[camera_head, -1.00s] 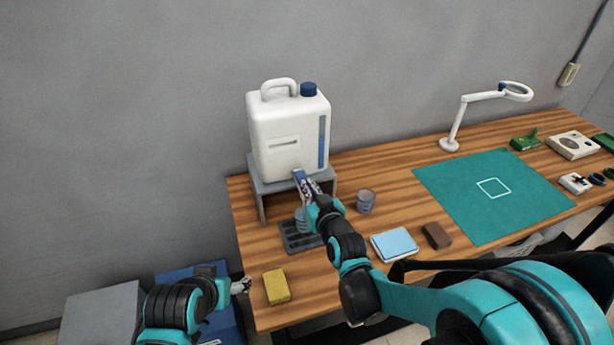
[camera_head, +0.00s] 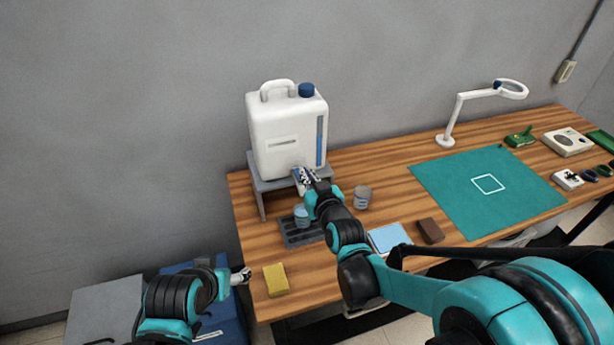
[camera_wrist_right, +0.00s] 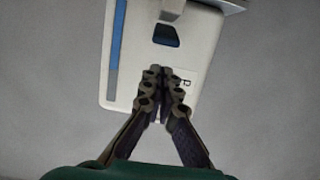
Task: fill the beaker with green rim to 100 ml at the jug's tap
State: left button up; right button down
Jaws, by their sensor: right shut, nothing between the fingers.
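The white jug (camera_head: 287,130) with a blue cap and a blue level strip stands on a grey stand (camera_head: 258,186). Its dark blue tap (camera_wrist_right: 166,35) shows in the right wrist view; in the head view my right gripper largely covers it. A bluish beaker (camera_head: 301,214) stands on the dark drip tray (camera_head: 297,238) below the tap. Its rim colour and level are too small to read. My right gripper (camera_head: 303,178) is shut and empty in front of the jug; its fingers also show in the right wrist view (camera_wrist_right: 162,72). My left gripper (camera_head: 243,274) is left of the table, its jaws unclear.
A second beaker (camera_head: 362,198) stands right of the tray. A yellow sponge (camera_head: 276,280), a light blue pad (camera_head: 390,238) and a brown block (camera_head: 430,231) lie near the front edge. A green mat (camera_head: 465,205) and a lamp (camera_head: 450,120) are further right.

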jog(key=p+v, duration=0.1)
jog(key=v, duration=0.8)
jog(key=shift+s, duration=0.3)
jog(key=shift+d+f, duration=0.15)
dwell(0.3)
jog(key=s+d+f+m+g+h+b, duration=0.1)
jog(key=s+d+f+g+h+b, duration=0.1)
jog(key=s+d+f, duration=0.4)
jog(key=s+d+f+m+g+h+b, duration=0.2)
jog(key=s+d+f+g+b, duration=0.2)
jog(key=s+d, duration=0.4)
jog(key=s+f+g, duration=0.1)
jog(key=s, duration=0.2)
jog(key=shift+f+m+g+h+b, duration=0.3)
jog(key=shift+f+g+h+b, duration=0.05)
jog(key=shift+f+g+h, duration=0.05)
